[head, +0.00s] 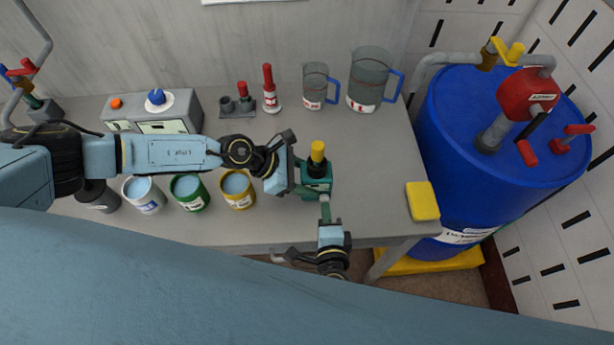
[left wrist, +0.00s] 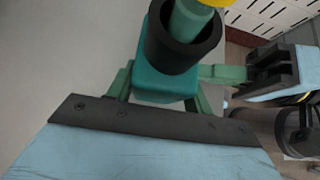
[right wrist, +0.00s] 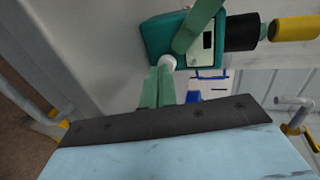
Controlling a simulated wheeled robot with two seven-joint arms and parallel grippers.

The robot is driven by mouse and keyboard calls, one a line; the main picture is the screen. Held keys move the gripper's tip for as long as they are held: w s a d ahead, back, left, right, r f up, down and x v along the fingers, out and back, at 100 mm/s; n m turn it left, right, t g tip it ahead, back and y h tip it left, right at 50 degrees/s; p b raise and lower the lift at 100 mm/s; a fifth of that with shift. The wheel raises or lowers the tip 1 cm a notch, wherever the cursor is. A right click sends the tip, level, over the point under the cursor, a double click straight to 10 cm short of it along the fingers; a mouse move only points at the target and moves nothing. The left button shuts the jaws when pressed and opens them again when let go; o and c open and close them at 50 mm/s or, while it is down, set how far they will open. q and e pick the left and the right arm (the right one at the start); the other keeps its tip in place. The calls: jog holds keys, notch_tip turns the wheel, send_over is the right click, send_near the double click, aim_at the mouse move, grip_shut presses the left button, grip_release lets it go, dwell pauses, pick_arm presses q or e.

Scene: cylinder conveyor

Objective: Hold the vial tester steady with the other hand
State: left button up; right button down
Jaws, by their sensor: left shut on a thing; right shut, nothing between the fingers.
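The vial tester (head: 318,186) is a teal box with a black socket on the workbench, near its front edge. A yellow-capped vial (head: 318,150) stands in the socket; the left wrist view shows its green body (left wrist: 188,20). My left gripper (head: 299,188) is shut on the tester body, with a finger on each side in the left wrist view. My right gripper (head: 325,208) is shut and empty at the tester's front. In the right wrist view its fingertips (right wrist: 162,72) are at a white round button (right wrist: 167,62), beside a small display (right wrist: 208,40); contact is unclear.
Paint cans in white (head: 144,195), green (head: 189,191) and yellow (head: 237,188) stand left, under my left arm. Jugs (head: 370,80) and a red-capped bottle (head: 270,92) stand behind. A yellow sponge (head: 422,201) lies right, near a blue drum (head: 455,150). Bench between is clear.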

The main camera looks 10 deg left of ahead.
jog(key=shift+w+a, duration=0.15)
jog(key=shift+w, duration=0.4)
jog(key=shift+s, duration=0.1)
dwell(0.3)
jog(key=shift+s+d, duration=0.3)
jog(key=shift+s, duration=0.65)
jog(key=shift+s+d, duration=0.25)
jog(key=shift+s, duration=0.7)
jog(key=shift+s+d, duration=0.3)
jog(key=shift+s, duration=0.65)
pick_arm(q)
jog(key=o, duration=1)
jog(key=shift+c, duration=0.2)
jog(key=v, duration=1.2)
